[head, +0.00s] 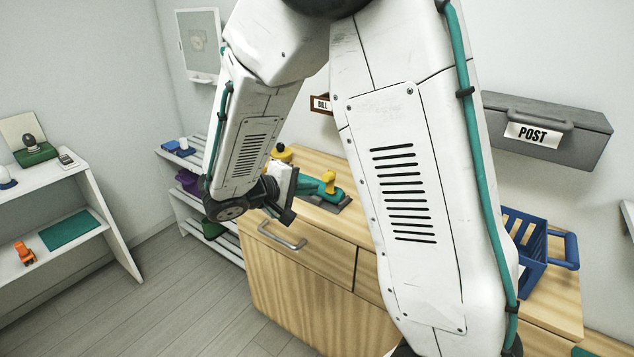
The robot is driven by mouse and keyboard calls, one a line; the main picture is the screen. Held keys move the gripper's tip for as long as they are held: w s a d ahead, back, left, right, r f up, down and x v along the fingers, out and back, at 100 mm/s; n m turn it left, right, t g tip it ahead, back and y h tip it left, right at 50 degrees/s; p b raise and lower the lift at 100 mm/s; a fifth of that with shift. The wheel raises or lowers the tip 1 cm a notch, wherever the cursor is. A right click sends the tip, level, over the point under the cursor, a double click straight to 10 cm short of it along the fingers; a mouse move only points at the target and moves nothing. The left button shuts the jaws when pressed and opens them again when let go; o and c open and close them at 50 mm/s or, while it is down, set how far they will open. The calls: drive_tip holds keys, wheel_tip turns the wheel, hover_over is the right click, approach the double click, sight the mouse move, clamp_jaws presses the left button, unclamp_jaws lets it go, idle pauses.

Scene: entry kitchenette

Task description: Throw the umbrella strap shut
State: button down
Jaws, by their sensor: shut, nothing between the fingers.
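My gripper (287,215) is at the front edge of the wooden counter, over its left part, with dark fingers pointing down and to the right. It is shut and holds nothing. A teal piece with a yellow upright part (326,184) sits on a dark flat base on the counter, just right of my gripper. I cannot tell whether it is the umbrella strap. No umbrella can be made out. My arm hides the middle of the counter, and my wrist covers part of the area left of the teal piece.
The wooden counter (300,262) has a drawer with a metal handle (282,236). A yellow round-topped object (281,153) stands behind my wrist. A blue basket (527,245) stands at right, below a grey POST box (550,135). White shelves (88,205) stand left; floor between is clear.

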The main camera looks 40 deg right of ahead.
drive_tip(key=w+a+f+n+t+h, duration=0.1)
drive_tip(key=w+a+f+n+t, duration=0.15)
drive_tip(key=w+f, duration=0.3)
drive_tip(key=t, duration=0.1)
approach(323, 177)
drive_tip(key=x, duration=0.6)
drive_tip(key=shift+d+f, duration=0.2)
drive_tip(key=shift+d, duration=0.2)
drive_tip(key=shift+w+r, duration=0.1)
